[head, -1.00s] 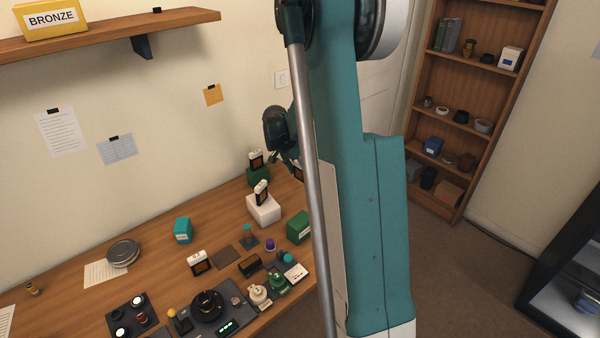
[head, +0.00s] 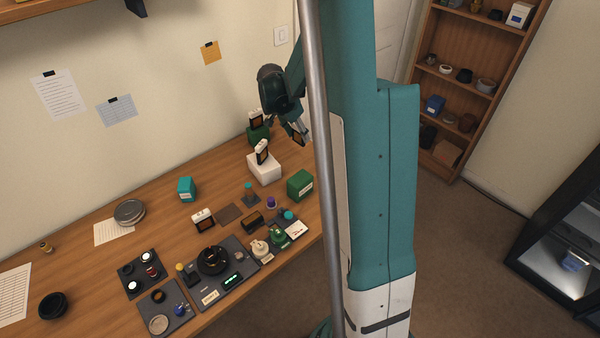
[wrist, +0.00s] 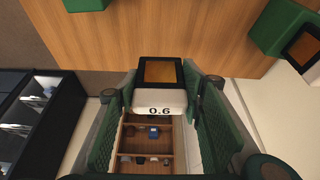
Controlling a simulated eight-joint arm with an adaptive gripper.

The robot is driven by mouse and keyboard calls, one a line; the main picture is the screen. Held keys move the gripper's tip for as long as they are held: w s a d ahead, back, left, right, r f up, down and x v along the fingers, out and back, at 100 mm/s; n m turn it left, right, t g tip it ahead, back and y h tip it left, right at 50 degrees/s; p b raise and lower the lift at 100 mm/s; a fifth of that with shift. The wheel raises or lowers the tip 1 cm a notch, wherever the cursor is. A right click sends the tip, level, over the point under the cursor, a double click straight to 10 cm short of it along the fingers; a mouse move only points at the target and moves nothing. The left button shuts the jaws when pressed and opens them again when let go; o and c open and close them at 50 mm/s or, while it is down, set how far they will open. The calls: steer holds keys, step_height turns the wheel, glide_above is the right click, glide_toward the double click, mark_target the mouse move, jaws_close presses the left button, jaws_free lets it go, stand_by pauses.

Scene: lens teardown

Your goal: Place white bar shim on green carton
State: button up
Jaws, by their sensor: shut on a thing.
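My gripper (wrist: 156,108) is shut on a white bar shim (wrist: 159,103), a white bar marked 0.6 with a dark frame and orange window. In the head view my gripper (head: 294,128) holds it above the back of the table, right of a green carton (head: 266,134) that carries a similar shim (head: 256,119). A second green carton (head: 300,185) stands bare-topped nearer the front, below and apart from the held shim. In the wrist view, a green carton (wrist: 270,30) with a shim shows at upper right, and another green carton (wrist: 86,4) at the top edge.
A white carton (head: 266,172) with a shim on top stands between the green cartons. Another shim (head: 203,220) stands on the table near a brown pad (head: 229,214). A teal box (head: 186,188) is at left. Trays of lens parts (head: 225,272) fill the front.

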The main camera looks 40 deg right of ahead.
steer(key=s+a+r+p, duration=0.6)
steer(key=s+a, duration=0.3)
steer(key=s, duration=0.2)
steer(key=shift+s+a+r, duration=0.2)
steer(key=shift+s+a, duration=0.15)
steer(key=shift+s, duration=0.05)
steer(key=shift+f, duration=0.15)
glide_toward(305, 175)
steer(key=shift+w+d+r, duration=0.15)
steer(key=shift+d+r, duration=0.1)
steer(key=shift+d, duration=0.45)
steer(key=shift+f, duration=0.15)
steer(key=shift+f+b, duration=0.3)
steer(key=shift+f, duration=1.6)
steer(key=shift+f, duration=0.15)
